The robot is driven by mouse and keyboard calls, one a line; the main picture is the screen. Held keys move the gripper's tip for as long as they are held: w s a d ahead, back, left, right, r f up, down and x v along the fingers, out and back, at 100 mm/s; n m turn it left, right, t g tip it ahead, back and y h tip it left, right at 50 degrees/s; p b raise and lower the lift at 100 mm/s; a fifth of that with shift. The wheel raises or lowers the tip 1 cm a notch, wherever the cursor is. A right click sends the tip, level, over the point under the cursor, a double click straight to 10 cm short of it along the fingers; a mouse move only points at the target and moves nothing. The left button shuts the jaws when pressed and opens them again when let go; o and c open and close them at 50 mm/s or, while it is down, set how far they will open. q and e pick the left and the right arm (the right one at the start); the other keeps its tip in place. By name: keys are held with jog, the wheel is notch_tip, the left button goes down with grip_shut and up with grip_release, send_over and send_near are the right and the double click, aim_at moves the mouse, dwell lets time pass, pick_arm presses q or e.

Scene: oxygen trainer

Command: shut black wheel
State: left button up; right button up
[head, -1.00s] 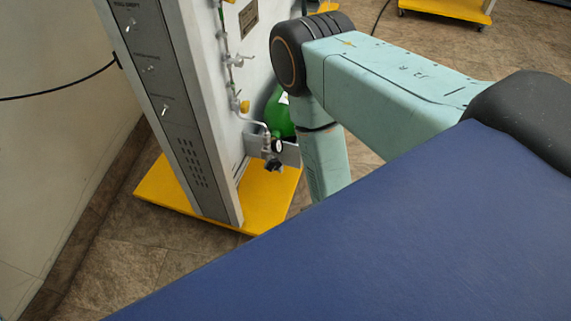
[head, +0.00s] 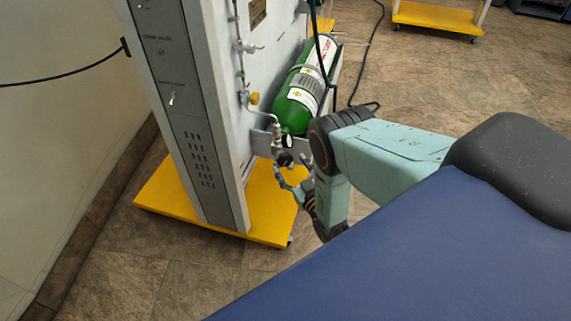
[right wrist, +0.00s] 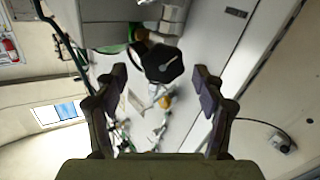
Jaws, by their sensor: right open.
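The black wheel (head: 284,159) is at the valve end of the green cylinder (head: 300,95), low on the side of the grey panel stand. In the right wrist view the black wheel (right wrist: 162,63) shows face-on, large and many-sided, between the two finger lines and slightly beyond the tips. My right gripper (head: 292,173) is just below and beside the wheel in the head view. In the right wrist view my right gripper (right wrist: 160,78) is open, with a gap on both sides of the wheel. My left gripper is not in view.
The grey panel stand (head: 186,125) rises from a yellow base (head: 165,200). A gauge, thin pipes and a yellow fitting (head: 254,98) sit close above the wheel. A black cable (head: 368,60) lies behind.

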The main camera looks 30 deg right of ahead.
aim_at(286, 161)
jog(key=shift+w+a+b, duration=0.1)
jog(key=shift+w+b, duration=0.2)
jog(key=shift+w, duration=0.85)
jog(key=shift+w+d, duration=0.25)
jog(key=shift+w, duration=0.1)
jog(key=shift+w+a, duration=0.1)
jog(key=shift+a, duration=0.1)
jog(key=c, duration=1.2)
jog(key=shift+o, duration=0.2)
